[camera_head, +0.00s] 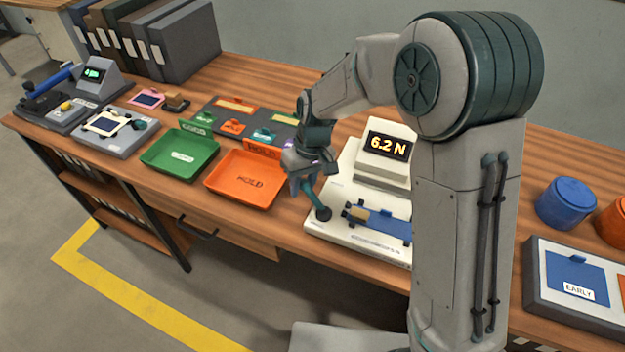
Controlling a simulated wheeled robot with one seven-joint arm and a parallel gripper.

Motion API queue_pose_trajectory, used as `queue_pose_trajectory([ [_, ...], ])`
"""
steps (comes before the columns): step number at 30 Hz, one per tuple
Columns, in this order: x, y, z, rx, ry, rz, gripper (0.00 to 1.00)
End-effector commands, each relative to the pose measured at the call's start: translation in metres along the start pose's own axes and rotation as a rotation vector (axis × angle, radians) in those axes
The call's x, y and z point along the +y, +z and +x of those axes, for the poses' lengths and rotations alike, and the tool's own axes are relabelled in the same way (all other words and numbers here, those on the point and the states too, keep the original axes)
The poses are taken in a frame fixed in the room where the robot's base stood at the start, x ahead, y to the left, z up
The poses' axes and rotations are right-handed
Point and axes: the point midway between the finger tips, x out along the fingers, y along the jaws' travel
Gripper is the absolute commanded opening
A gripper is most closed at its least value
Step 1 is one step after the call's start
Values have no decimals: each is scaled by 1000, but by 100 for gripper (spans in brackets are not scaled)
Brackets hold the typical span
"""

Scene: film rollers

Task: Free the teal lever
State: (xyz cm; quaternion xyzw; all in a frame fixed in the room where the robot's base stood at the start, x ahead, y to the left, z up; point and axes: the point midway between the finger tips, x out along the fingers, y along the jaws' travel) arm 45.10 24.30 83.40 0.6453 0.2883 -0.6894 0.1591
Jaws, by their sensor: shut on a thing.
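The teal lever (314,197) rises at a tilt from a dark round pivot (323,213) on the left part of a white test device (345,232). My gripper (303,184) is shut on the lever's upper end, which its fingers partly hide. The device's display (389,146) reads 6.2 N. A blue strip (385,225) with a tan and dark block (357,214) at its left end lies on the device, to the right of the lever. My arm column hides the device's right side.
A green tray (150,165) and an orange tray (276,195) marked HOLD stand left of the device. Behind them is a dark board (222,110) with coloured tags. A blue round container (566,203) and a panel labelled EARLY (533,300) are at the right.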

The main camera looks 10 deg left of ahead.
Motion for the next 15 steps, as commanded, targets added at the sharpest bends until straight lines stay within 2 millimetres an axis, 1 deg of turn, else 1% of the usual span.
queue_pose_trajectory([
  [6, -5, -2, 0, -2, 1, -27, 0],
  [15, -5, -2, 0, -1, 1, -27, 0],
])
